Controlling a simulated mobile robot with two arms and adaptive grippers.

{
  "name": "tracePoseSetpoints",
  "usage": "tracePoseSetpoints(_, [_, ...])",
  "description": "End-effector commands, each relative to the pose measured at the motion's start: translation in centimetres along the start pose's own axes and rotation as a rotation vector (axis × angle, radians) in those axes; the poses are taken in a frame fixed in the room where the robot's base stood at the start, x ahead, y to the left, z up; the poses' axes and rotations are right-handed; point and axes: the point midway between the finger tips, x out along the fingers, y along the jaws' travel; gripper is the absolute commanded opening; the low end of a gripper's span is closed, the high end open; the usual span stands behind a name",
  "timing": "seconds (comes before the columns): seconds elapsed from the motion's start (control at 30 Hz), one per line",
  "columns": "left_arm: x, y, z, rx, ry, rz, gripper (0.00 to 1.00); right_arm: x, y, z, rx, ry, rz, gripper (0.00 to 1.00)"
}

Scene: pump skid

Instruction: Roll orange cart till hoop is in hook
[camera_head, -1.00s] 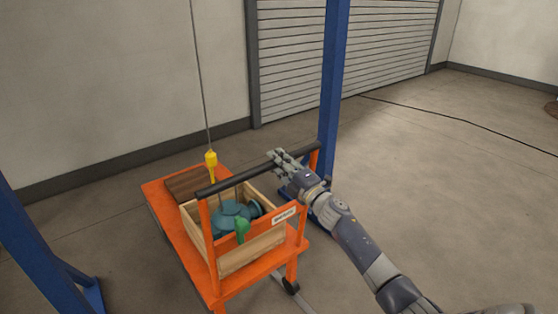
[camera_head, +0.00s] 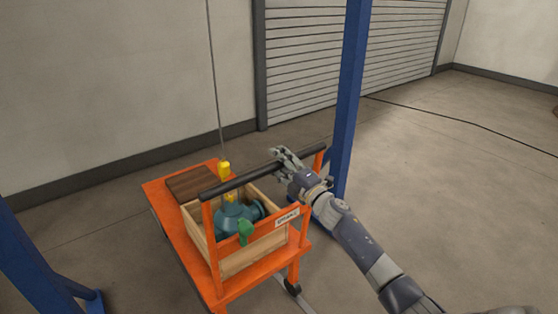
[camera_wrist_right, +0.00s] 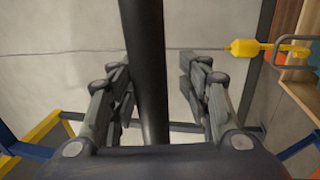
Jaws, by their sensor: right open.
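The orange cart (camera_head: 180,235) stands left of centre in the head view, with a black push handle (camera_head: 235,180) on its near side. It carries a wooden crate (camera_head: 262,246) holding a teal pump (camera_head: 238,215). A yellow hook block (camera_head: 224,168) hangs on a cable over the cart, just beyond the handle; it also shows in the right wrist view (camera_wrist_right: 250,48). Beside it there is a grey loop (camera_wrist_right: 280,42); I cannot tell whether it is engaged. My right gripper (camera_head: 280,155) is open around the handle, fingers either side. My left gripper is out of view.
A blue post (camera_head: 350,95) stands close behind the right end of the handle. Another blue post (camera_head: 35,265) is at the lower left, near the cart. A brown board (camera_head: 188,184) lies on the cart deck.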

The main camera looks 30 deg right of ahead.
Motion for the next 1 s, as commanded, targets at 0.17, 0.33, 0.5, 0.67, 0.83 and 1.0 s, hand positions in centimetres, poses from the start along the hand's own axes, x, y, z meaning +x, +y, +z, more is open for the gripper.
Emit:
tracePoseSetpoints(0.17, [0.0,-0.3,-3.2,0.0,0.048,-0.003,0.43,0.0,0.1,0.0,0.0,0.0,0.002,0.42])
tracePoseSetpoints(0.33, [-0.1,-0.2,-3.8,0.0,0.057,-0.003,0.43,-0.7,0.1,0.0,0.001,-0.001,0.001,0.42])
tracePoseSetpoints(0.5, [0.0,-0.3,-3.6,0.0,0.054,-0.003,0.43,-3.0,-0.1,0.0,0.001,0.0,-0.001,0.42])
tracePoseSetpoints(0.67, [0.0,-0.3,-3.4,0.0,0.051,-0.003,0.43,-6.0,-0.1,0.0,0.001,0.0,-0.002,0.42])
tracePoseSetpoints(0.83, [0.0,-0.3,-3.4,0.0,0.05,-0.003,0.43,-8.9,-0.1,0.0,0.001,0.0,-0.001,0.42])
tracePoseSetpoints(1.0, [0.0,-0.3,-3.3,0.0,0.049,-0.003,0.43,-10.9,-0.1,0.0,0.001,0.0,-0.002,0.42])
